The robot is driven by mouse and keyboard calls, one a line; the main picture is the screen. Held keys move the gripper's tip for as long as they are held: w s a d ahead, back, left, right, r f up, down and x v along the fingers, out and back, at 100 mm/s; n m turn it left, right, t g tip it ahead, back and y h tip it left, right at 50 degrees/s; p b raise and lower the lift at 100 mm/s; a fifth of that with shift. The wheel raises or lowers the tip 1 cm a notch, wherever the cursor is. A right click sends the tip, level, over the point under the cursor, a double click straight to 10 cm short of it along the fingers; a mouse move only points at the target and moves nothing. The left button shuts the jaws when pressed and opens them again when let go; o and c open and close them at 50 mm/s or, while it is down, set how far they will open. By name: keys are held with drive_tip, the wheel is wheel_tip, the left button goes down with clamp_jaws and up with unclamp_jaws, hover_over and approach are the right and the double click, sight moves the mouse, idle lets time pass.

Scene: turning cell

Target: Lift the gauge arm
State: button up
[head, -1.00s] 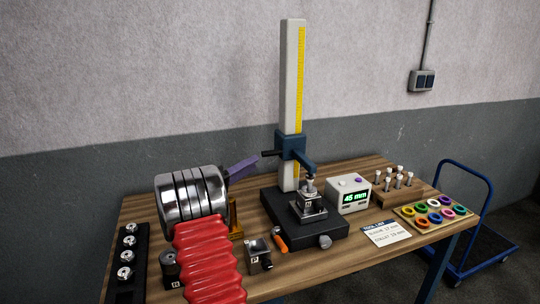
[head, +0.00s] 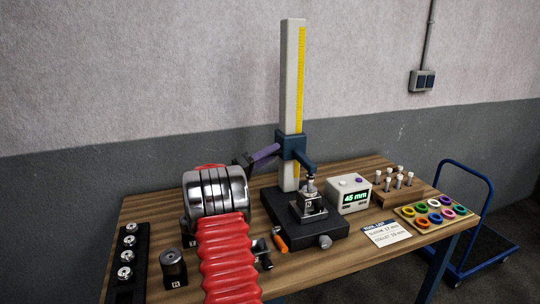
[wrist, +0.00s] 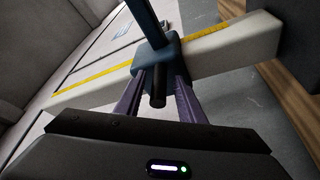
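The gauge arm (head: 304,160) is dark blue and reaches from a blue carriage (head: 291,146) on the tall column (head: 292,75) with a yellow scale. Its tip is down at a metal part (head: 310,201) on the black stand base (head: 325,232). A black rod handle (wrist: 158,92) sticks out from the carriage toward the wrist camera. My gripper's purple fingers (wrist: 159,84) stand on either side of this handle, open, with gaps visible on both sides. In the head view my gripper (head: 277,149) is at the carriage's left side and hides the handle.
A display box (head: 350,195) reading 45 mm stands right of the base. A pin rack (head: 398,190) and a tray of coloured rings (head: 412,218) are farther right. A black strip (head: 125,285) with metal parts lies at the left. An orange-handled tool (head: 281,243) lies by the base.

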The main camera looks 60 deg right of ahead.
clamp_jaws()
idle(0.4)
